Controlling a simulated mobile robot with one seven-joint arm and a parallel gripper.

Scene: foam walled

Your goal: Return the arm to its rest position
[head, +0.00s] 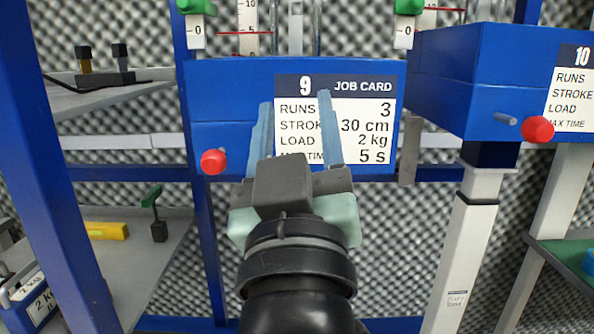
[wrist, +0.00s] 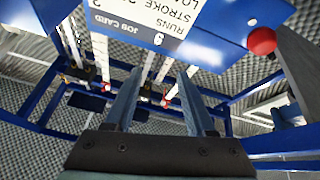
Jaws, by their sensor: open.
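My gripper (head: 296,112) is raised in front of the blue station box numbered 9 (head: 235,80) in the head view. Its two blue fingers stand apart with nothing between them. In the wrist view my gripper (wrist: 160,90) also shows open and empty, and the job card (wrist: 150,20) appears upside down. I cannot tell how far the fingertips are from the box.
A red knob (head: 213,162) sticks out at the box's lower left. Another blue box numbered 10 (head: 480,70) with a red knob (head: 538,129) stands to the right. Blue posts and grey shelves (head: 150,250) holding a yellow block (head: 106,231) are at left. Patterned foam covers the wall behind.

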